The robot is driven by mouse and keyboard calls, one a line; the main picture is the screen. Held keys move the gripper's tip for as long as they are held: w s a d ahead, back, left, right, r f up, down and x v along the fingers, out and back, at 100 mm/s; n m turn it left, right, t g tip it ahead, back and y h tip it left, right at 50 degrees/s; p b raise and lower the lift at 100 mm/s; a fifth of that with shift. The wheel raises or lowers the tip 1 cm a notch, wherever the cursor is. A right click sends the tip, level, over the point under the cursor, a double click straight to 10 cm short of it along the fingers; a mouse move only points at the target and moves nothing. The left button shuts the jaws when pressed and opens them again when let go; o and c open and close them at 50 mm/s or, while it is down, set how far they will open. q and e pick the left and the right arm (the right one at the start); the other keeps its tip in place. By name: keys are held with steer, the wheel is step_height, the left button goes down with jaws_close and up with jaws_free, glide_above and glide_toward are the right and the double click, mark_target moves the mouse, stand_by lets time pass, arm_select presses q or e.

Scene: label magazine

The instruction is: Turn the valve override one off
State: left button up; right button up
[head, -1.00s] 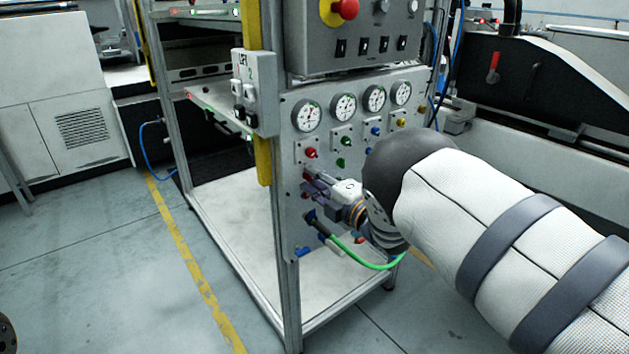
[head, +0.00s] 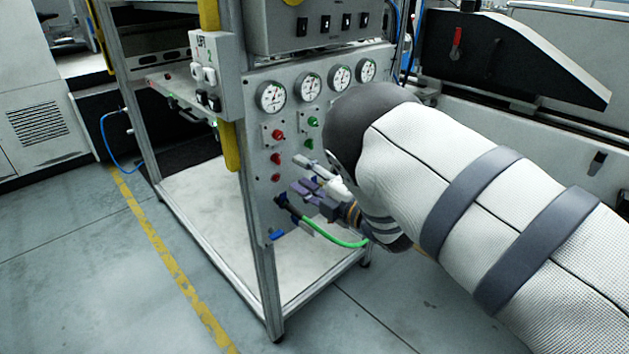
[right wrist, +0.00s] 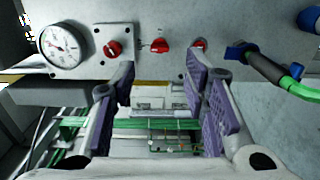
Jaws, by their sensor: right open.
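A grey panel (head: 258,215) carries a column of red knobs under its leftmost gauge. In the head view these are an upper red knob (head: 277,134), a middle one (head: 276,158) and a lower one (head: 276,178). The right wrist view shows the upper knob (right wrist: 112,48), middle knob (right wrist: 160,45) and lower knob (right wrist: 199,44) in a row. No label naming override one is readable. My right gripper (head: 299,174) is open and empty, just right of the lower two knobs. In the wrist view its fingertips (right wrist: 158,72) spread to either side of the middle knob, apart from it. My left gripper is out of view.
A green hose (head: 345,242) with a dark connector hangs just below my right gripper; a blue valve handle (head: 277,235) sits beside it. Gauges (head: 271,96) and a green knob (head: 312,121) are above. A frame post (head: 262,280) stands at the panel's left edge.

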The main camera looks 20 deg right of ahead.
steer(key=v, duration=0.5)
steer(key=shift+s, duration=0.1)
steer(key=s+d+f+m+g+h+p, duration=0.1)
steer(key=s+d+f+m+g+h, duration=0.2)
steer(key=s+f+m, duration=0.45)
steer(key=s+d+f+m+g+h+p, duration=0.15)
steer(key=s+f+m+g+h, duration=0.3)
steer(key=s+f, duration=0.5)
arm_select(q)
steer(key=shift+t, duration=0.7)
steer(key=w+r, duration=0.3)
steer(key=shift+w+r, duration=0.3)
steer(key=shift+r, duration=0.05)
arm_select(e)
steer(key=s+a+f+m+g, duration=0.1)
steer(key=s+a+m+g, duration=0.1)
steer(key=s, duration=0.8)
steer(key=s+a+f+m+g+y, duration=0.1)
steer(key=s+m+g, duration=0.4)
steer(key=s, duration=0.6)
steer(key=s+a+f+m+g, duration=0.2)
steer(key=s+g, duration=0.3)
steer(key=s, duration=0.6)
steer(key=shift+s+a+f+m, duration=0.2)
steer(key=shift+a+f+m, duration=0.15)
steer(key=shift+m, duration=0.55)
